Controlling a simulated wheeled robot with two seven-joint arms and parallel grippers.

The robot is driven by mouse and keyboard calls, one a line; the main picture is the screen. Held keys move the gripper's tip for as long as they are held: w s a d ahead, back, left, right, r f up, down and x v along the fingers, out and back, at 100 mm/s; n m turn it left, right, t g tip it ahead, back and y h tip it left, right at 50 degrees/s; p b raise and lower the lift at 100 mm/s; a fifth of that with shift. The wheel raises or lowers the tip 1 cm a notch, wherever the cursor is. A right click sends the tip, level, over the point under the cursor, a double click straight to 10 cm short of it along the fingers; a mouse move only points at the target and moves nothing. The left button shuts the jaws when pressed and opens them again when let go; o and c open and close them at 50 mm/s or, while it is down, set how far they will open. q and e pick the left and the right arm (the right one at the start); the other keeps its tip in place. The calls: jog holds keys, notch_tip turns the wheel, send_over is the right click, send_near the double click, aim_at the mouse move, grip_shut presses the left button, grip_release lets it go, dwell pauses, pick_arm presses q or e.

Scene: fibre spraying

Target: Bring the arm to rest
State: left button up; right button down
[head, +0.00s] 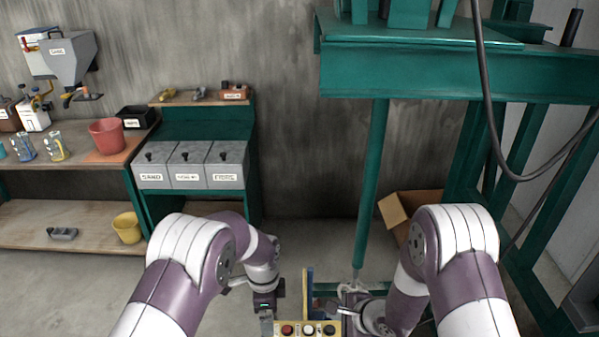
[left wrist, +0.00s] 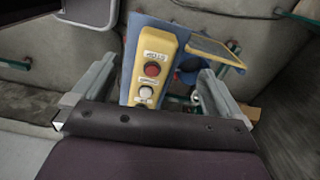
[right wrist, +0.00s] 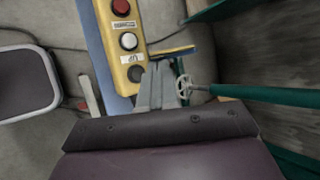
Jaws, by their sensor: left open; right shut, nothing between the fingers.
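A yellow control box (head: 298,329) with a row of round buttons shows at the bottom middle of the head view, between my grippers. My left gripper (head: 266,314) is left of the box. In the left wrist view its open fingers (left wrist: 157,70) appear on either side of the box (left wrist: 144,90), with nothing held. My right gripper (head: 328,309) is at the right end of the box. In the right wrist view its shut fingers (right wrist: 159,68) are empty, beside the box's black button (right wrist: 135,74). I cannot tell whether they touch the box.
A green steel frame (head: 374,180) stands at the right, with a cardboard box (head: 396,212) behind. A wooden shelf (head: 45,213) and grey labelled bins (head: 188,165) stand at the left. A hand wheel (right wrist: 184,86) is right of my right fingers.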

pick_arm(q)
jog(key=s+n, duration=0.2)
jog(key=n, duration=0.1)
jog(key=s+a+n, duration=0.1)
jog(key=shift+s+f+n, duration=0.2)
jog(key=shift+f+n, duration=0.1)
jog(key=shift+f, duration=0.1)
pick_arm(e)
jog(key=s+d+f+n+g+h+b, duration=0.15)
jog(key=s+d+n+g+h, duration=0.3)
jog(key=s+d+n, duration=0.45)
pick_arm(q)
jog(key=s+a+r+n+b, duration=0.2)
jog(key=s+a+r+n, duration=0.1)
jog(key=s+n, duration=0.3)
jog(key=s+a+r+n+t+b, duration=0.1)
jog(key=s+a+r+n+b, duration=0.2)
jog(key=s+a+n, duration=0.3)
jog(key=s, duration=0.3)
jog(key=shift+a, duration=0.3)
pick_arm(e)
jog(key=s+r+n+h, duration=0.1)
jog(key=s+r+n, duration=0.6)
jog(key=s+n, duration=0.1)
jog(key=shift+s+d+g, duration=0.15)
jog(key=shift+d+g, duration=0.2)
